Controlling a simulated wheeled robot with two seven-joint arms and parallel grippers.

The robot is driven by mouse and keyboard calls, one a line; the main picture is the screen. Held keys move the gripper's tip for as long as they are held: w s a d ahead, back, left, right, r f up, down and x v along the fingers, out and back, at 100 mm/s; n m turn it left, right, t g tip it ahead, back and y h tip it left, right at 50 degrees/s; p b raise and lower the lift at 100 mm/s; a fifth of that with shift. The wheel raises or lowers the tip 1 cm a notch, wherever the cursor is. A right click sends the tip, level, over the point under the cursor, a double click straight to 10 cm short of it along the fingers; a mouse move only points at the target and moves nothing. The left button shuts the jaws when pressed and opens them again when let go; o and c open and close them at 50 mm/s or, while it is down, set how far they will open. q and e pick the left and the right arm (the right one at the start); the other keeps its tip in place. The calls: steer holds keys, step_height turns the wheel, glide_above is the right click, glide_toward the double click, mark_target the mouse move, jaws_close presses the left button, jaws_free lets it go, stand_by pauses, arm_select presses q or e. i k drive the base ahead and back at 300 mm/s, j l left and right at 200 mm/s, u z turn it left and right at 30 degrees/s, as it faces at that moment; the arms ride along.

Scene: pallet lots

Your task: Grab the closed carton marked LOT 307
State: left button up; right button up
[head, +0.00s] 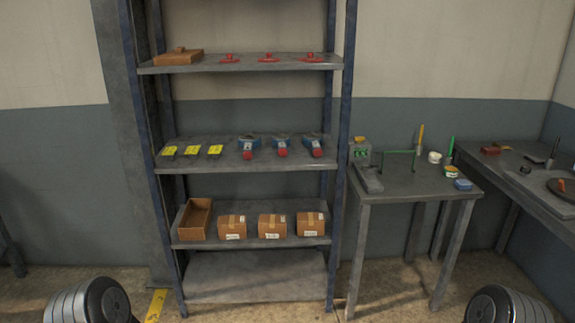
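Three closed brown cartons with tan tape stand in a row on a lower shelf (250,243) of the rack: a left one (232,225), a middle one (271,224) and a right one (310,222). Each has a small white label low on its front. The print is too small to read, so I cannot tell which is LOT 307. An open, empty-looking carton (195,220) stands to their left. Neither of my grippers is in view; only rounded parts of my arms show at the bottom left and bottom right corners.
The shelf above holds yellow-topped items (192,151) and blue-and-red tools (282,147). The top shelf holds a brown box (178,57) and red items (268,58). The bottom shelf (256,278) is empty. Rack posts (340,160) flank the shelves. A cluttered table (410,183) stands right.

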mark_target(308, 224)
steer(key=i+l+u, duration=0.2)
steer(key=i, duration=0.75)
